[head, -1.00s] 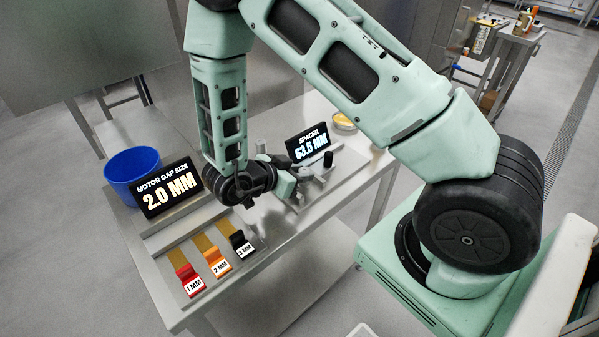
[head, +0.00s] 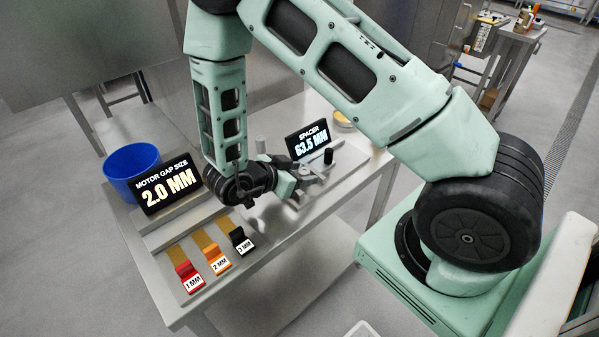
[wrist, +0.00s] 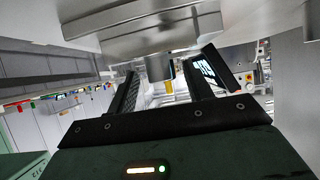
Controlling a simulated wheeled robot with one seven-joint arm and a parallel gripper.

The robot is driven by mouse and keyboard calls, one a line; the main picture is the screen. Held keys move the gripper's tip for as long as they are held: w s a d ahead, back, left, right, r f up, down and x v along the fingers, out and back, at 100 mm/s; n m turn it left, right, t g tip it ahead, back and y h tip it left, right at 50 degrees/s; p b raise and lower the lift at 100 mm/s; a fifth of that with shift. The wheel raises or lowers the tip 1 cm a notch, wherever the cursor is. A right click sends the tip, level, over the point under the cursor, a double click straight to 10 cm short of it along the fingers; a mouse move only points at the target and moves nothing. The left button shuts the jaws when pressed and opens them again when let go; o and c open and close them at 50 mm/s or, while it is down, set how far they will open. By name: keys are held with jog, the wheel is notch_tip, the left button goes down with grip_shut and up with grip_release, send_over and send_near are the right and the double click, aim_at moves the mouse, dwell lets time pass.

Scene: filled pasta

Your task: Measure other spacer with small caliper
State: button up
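My gripper (head: 307,179) is low over the back right of the table, beside grey metal parts that could be the caliper; the arm and small size blur their shape. In the wrist view, its two black fingers (wrist: 157,80) are apart. A grey cylinder (wrist: 158,68) shows between them with gaps at both sides, below a broad silver metal piece (wrist: 140,22). I cannot tell whether the fingers touch anything. A dark upright cylinder (head: 328,157), perhaps a spacer, stands just right of my gripper. A grey cylinder (head: 260,145) stands behind my wrist. The spacer display (head: 309,140) reads 63.5 MM.
The motor gap display (head: 168,189) reads 2.0 MM at the left. A blue bowl (head: 132,170) stands behind it. Red (head: 190,278), orange (head: 216,257) and black (head: 241,240) gauges lie at the front left. A yellowish round dish (head: 343,119) is at the back right.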

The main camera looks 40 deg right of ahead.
jog(key=b+v, duration=0.2)
jog(key=v, duration=1.5)
jog(key=shift+a, duration=0.15)
